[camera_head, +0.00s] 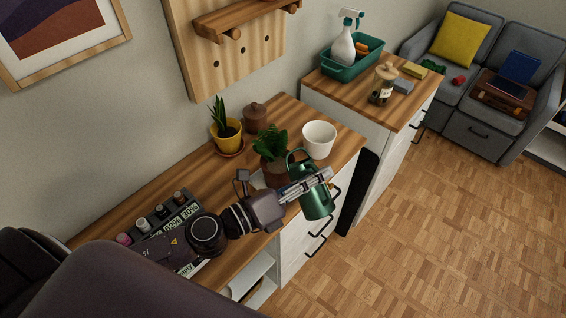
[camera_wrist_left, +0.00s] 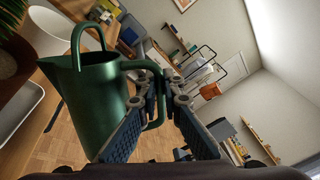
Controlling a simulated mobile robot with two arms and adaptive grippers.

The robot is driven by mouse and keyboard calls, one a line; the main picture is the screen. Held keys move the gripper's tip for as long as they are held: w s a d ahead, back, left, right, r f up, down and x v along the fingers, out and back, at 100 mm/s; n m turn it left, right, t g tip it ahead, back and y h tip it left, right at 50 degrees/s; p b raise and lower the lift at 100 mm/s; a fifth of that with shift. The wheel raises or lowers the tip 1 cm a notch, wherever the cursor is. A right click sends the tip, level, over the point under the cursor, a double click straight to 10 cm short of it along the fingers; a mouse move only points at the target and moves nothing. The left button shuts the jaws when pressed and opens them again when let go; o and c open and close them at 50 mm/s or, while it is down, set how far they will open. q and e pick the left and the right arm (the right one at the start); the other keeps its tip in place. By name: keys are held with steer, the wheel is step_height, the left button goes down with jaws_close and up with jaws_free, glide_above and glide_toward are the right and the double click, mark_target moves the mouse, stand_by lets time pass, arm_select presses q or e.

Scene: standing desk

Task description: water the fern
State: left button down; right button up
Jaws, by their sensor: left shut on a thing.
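The fern (camera_head: 271,142) is a leafy green plant in a brown pot (camera_head: 277,173) on the wooden counter, partly behind my left gripper. Its pot and leaves also show at the left edge of the left wrist view (camera_wrist_left: 12,50). My left gripper (camera_head: 322,176) is shut on the handle of a green watering can (camera_head: 316,204). The can is held in the air by the counter's front edge, close to the fern. In the left wrist view the fingers (camera_wrist_left: 162,92) close around the handle at the can's side (camera_wrist_left: 95,105). Water inside cannot be seen. My right gripper is not in view.
A white pot (camera_head: 319,139) stands just behind the can. A yellow pot with an upright plant (camera_head: 226,133) and a brown lidded jar (camera_head: 255,117) stand farther back. A rack of small jars (camera_head: 158,224) lies near my left arm. Open floor (camera_head: 400,230) is at right.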

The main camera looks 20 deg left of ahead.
arm_select(q)
steer(key=shift+w+a+r+n+p, duration=0.25)
steer(key=shift+a+r+n+p, duration=0.1)
steer(key=shift+r+n, duration=0.25)
steer(key=shift+w+r, duration=0.1)
steer(key=shift+w+a, duration=0.3)
steer(key=shift+a, duration=0.15)
steer(key=shift+w+a+r, duration=0.1)
steer(key=shift+a, duration=0.05)
steer(key=shift+w+a+r+n, duration=0.2)
steer(key=shift+a+r+n, duration=0.15)
steer(key=shift+n, duration=0.15)
stand_by(2.0)
